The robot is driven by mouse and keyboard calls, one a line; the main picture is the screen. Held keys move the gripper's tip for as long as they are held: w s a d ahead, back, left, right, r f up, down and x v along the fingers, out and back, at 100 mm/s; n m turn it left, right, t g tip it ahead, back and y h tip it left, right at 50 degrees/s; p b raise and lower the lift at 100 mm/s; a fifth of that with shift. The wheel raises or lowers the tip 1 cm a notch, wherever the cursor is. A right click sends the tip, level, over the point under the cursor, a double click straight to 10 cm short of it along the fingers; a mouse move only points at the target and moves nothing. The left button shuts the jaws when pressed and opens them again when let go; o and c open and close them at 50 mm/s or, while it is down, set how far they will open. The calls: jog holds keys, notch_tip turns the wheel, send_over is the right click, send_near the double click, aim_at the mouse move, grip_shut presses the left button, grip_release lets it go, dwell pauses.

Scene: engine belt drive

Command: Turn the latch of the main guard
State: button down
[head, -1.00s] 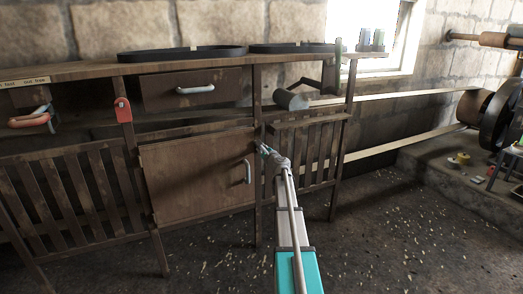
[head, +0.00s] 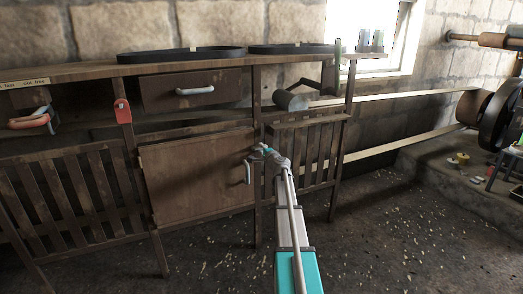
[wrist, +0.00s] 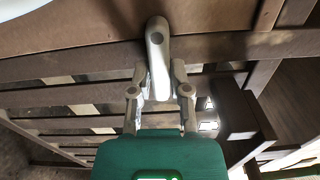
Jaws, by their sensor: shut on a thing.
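The main guard is the brown panel (head: 195,185) under the bench, with a pale upright handle (head: 247,172) near its right edge. My gripper (head: 256,150) is at the guard's upper right edge, just right of the handle. In the wrist view the latch (wrist: 157,45) is a pale grey rounded bar with a round pivot at its top end. It points from the pivot toward my gripper (wrist: 160,78), whose two fingers are closed on either side of its free end. In the head view my gripper hides the latch.
A drawer with a pale handle (head: 195,90) sits above the guard, and a red tag (head: 122,111) hangs on the post to the left. A slatted panel (head: 305,155) stands to the right, with a long belt (head: 400,146) beyond. The floor (head: 370,235) in front is open.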

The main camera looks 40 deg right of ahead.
jog(key=shift+n, duration=0.4)
jog(key=c, duration=0.6)
grip_release()
jog(key=v, duration=1.2)
dwell(0.4)
